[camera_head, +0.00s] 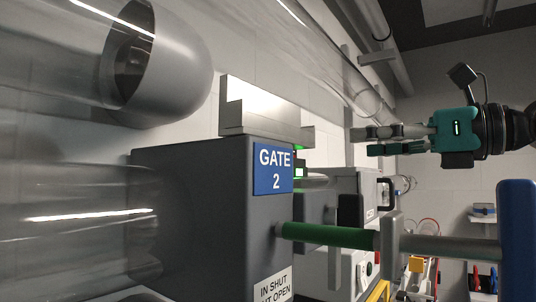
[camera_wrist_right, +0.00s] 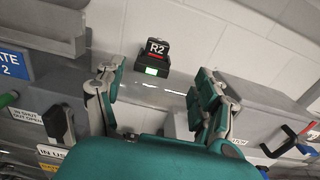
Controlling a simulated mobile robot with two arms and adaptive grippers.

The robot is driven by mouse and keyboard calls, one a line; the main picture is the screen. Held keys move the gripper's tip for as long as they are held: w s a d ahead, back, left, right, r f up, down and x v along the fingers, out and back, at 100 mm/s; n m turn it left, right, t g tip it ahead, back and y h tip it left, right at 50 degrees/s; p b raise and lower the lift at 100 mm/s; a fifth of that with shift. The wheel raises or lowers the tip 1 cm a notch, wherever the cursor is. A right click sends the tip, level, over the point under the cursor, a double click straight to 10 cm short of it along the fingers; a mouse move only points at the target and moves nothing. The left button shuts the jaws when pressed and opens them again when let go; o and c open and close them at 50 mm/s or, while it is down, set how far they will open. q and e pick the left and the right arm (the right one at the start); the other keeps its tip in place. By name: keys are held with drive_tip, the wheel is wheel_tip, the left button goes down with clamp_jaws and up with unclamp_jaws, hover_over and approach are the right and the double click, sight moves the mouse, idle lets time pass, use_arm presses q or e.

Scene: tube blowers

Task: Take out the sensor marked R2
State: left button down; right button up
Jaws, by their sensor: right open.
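The sensor marked R2 (camera_wrist_right: 156,48) is a small dark block with a lit green patch, standing on a grey surface against the white brick wall in the right wrist view. In the head view, green lights (camera_head: 299,172) show beside the gate 2 housing; the R2 label cannot be read there. My right gripper (camera_head: 362,141) is open and empty in the head view, apart from the housing. In the right wrist view its fingers (camera_wrist_right: 157,76) are spread wide, with the sensor beyond and between them. My left gripper is not in view.
The grey gate 2 housing (camera_head: 215,215) has a green rod (camera_head: 330,236) sticking out, with a blue end piece (camera_head: 517,240). Large clear tubes (camera_head: 80,210) fill the left of the head view. A black and red handle (camera_wrist_right: 289,140) is at the right in the wrist view.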

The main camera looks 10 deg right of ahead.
drive_tip(key=p+x, duration=0.4)
drive_tip(key=x, duration=0.6)
drive_tip(key=shift+w+a, duration=0.2)
drive_tip(key=shift+a, duration=0.05)
drive_tip(key=p+x, duration=0.3)
drive_tip(key=x, duration=0.1)
drive_tip(key=shift+a+r+p, duration=0.15)
drive_tip(key=shift+r+p, duration=0.15)
drive_tip(key=shift+w+a+f, duration=0.15)
drive_tip(key=shift+w+a, duration=0.2)
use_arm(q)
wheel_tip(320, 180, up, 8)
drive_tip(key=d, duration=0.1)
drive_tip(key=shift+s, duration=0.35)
use_arm(e)
drive_tip(key=shift+s+d, duration=0.1)
drive_tip(key=shift+d, duration=0.1)
drive_tip(key=shift+c, duration=1.3)
drive_tip(key=c, duration=1)
